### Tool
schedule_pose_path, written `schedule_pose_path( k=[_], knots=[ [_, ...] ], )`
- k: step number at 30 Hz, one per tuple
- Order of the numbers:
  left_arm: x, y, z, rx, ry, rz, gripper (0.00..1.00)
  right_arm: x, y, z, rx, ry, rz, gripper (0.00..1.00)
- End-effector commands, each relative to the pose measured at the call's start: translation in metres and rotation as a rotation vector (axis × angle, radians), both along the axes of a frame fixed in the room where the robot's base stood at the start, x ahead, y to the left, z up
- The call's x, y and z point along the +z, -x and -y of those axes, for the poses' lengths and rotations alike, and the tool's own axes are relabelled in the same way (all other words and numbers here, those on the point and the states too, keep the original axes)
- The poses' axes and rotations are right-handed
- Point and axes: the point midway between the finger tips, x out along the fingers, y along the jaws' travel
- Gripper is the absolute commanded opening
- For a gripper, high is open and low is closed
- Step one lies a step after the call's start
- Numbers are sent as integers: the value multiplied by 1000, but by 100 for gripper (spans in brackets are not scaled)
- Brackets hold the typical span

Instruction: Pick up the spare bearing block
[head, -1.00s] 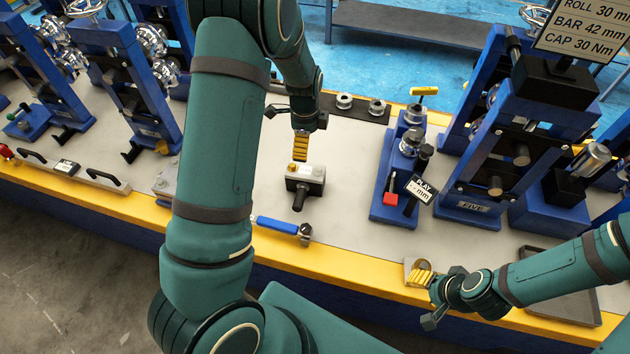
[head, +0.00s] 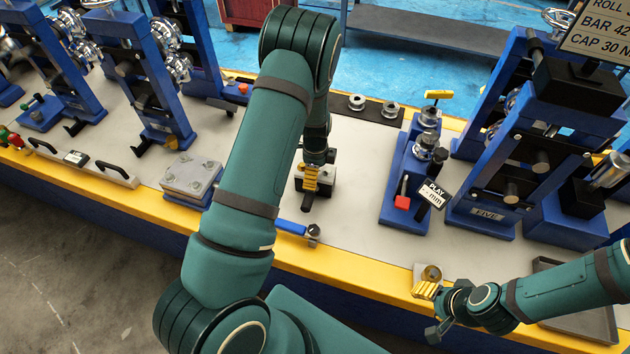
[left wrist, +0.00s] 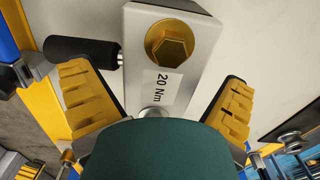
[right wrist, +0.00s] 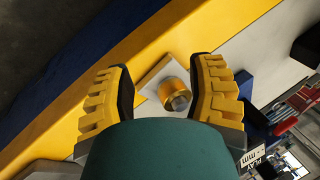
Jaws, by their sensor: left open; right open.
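A grey block with a brass hexagon, a "20 Nm" label and a black handle (left wrist: 184,65) lies between the fingers of my left gripper (left wrist: 155,100), which is open. In the head view my left gripper (head: 310,180) is at this block (head: 325,180), partly covering it. Contact cannot be told. A pale square plate with a brass bush and grey centre (right wrist: 174,94) lies between the open fingers of my right gripper (right wrist: 166,95); in the head view this piece (head: 432,273) sits on the bench's front edge beside my right gripper (head: 428,290). No label names either piece as the bearing block.
A blue-handled wrench (head: 290,228) lies in front of the labelled block. A blue fixture with a "PLAY" sign (head: 432,193) and a tall blue stand marked FIVE (head: 487,213) are to the right. A bolted grey plate (head: 192,178) is left. A dark tray (head: 585,322) is front right.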

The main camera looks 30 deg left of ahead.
Motion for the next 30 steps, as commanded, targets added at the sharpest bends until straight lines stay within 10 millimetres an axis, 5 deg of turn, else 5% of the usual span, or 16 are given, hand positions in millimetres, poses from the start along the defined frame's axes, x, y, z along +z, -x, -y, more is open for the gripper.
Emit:
schedule_pose_path(
  k=[8,15,30],
  knots=[
    [-3,0,0,0,-1,2,100,0,0,0,0,0,-1,55],
    [-3,0,0,0,0,1,21,0,0,0,0,0,-1,55],
    [11,-2,0,-1,0,6,21,2,0,0,0,0,1,55]
  ],
)
